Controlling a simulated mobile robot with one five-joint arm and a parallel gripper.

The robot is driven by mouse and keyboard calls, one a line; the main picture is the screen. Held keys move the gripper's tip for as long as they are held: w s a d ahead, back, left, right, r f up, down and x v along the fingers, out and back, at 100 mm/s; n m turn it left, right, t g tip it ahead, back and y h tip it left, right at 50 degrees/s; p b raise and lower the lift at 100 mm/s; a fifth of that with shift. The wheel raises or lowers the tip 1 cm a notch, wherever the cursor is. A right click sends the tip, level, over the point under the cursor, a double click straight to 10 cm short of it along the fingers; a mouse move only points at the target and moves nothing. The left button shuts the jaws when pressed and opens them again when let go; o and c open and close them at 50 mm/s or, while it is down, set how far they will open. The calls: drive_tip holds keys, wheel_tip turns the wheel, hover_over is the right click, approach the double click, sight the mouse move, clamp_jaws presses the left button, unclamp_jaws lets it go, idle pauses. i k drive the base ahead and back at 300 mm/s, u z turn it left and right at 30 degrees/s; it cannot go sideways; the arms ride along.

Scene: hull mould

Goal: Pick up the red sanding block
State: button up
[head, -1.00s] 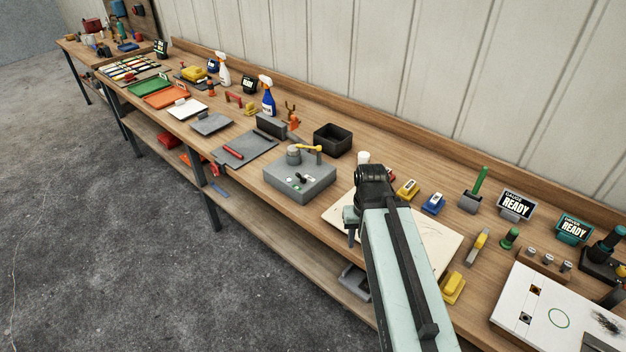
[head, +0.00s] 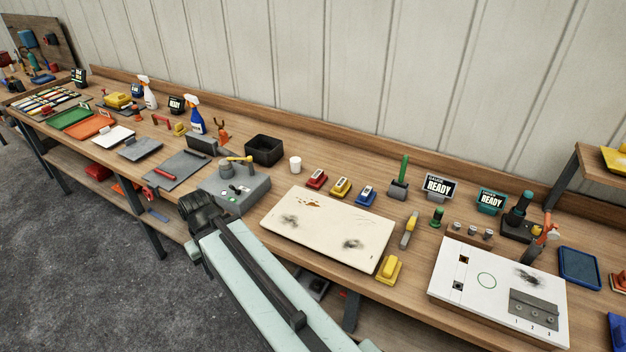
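A small red block (head: 317,179) with a white label on top sits on the bench behind the stained cream panel (head: 330,232). It is the left one in a row with a yellow block (head: 341,186) and a blue block (head: 366,195). Another red piece (head: 620,284) is cut off at the right edge; I cannot tell whether it is a sanding block. My gripper (head: 194,250) is at the end of my arm, low by the bench's front edge, left of the panel and well apart from the red block. Its fingers are not clear.
A grey box (head: 236,192) with controls, a white cup (head: 295,164) and a black bin (head: 264,149) stand left of the red block. A yellow handled block (head: 389,269) lies right of the panel. A white board (head: 500,285) is further right. The panel's middle is bare.

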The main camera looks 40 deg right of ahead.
sight(316, 182)
drive_tip(key=u, duration=0.05)
drive_tip(key=i, duration=0.95)
drive_tip(key=z, duration=0.05)
